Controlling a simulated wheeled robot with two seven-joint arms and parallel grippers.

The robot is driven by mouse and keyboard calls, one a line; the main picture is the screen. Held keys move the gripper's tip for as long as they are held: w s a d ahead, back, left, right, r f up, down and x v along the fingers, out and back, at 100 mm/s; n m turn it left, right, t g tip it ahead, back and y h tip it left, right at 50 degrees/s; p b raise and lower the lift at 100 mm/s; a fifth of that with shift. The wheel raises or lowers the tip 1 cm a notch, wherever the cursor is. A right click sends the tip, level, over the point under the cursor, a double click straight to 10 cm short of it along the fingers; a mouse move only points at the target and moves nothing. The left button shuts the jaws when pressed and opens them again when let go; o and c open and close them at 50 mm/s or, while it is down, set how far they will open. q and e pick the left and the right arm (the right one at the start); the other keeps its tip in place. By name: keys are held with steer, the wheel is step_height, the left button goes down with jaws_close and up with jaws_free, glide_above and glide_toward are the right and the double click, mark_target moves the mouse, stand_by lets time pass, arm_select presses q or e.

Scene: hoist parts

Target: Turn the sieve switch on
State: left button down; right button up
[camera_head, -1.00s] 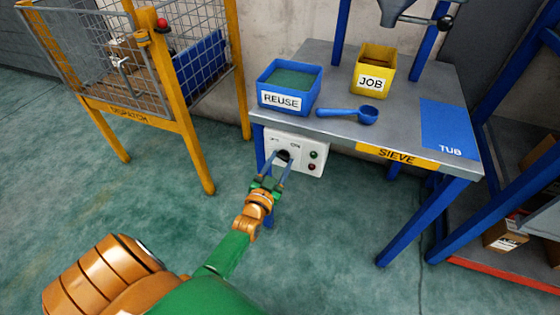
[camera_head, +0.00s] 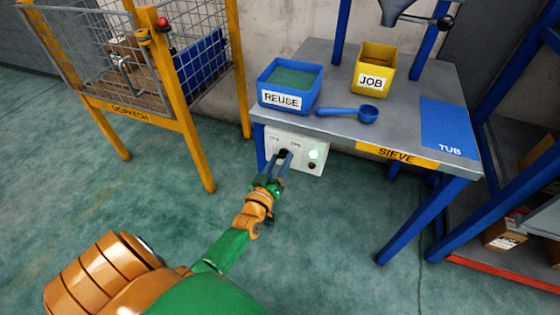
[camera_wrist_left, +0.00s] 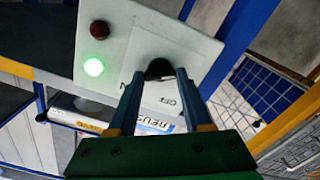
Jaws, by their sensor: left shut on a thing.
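The sieve switch box (camera_head: 298,150) is a white panel under the front left edge of the table marked SIEVE. Its dark knob (camera_head: 284,153) sits between the OFF and ON markings, and it also shows in the left wrist view (camera_wrist_left: 159,68). The green lamp (camera_head: 314,154) is brightly lit; the red lamp (camera_head: 312,166) below it is dark. In the left wrist view the lit green lamp (camera_wrist_left: 93,67) also shows. My left gripper (camera_head: 284,157) is shut on the knob, with a finger at each side. My right gripper is not in view.
On the table (camera_head: 400,143) stand a blue REUSE bin (camera_head: 283,100), a yellow JOB bin (camera_head: 370,83) and a blue scoop (camera_head: 350,114). A blue TUB mat (camera_head: 448,128) lies at right. A yellow-framed DISPATCH cage (camera_head: 190,130) stands left of the switch box.

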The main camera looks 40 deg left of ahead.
arm_select(q)
steer(key=shift+n, duration=0.3)
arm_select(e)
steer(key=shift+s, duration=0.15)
arm_select(q)
steer(key=shift+c, duration=1.6)
jaws_free()
steer(key=shift+s, duration=0.15)
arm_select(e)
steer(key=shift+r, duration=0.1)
arm_select(q)
steer(key=p+v, duration=0.1)
steer(key=v, duration=0.6)
steer(key=shift+p, duration=0.35)
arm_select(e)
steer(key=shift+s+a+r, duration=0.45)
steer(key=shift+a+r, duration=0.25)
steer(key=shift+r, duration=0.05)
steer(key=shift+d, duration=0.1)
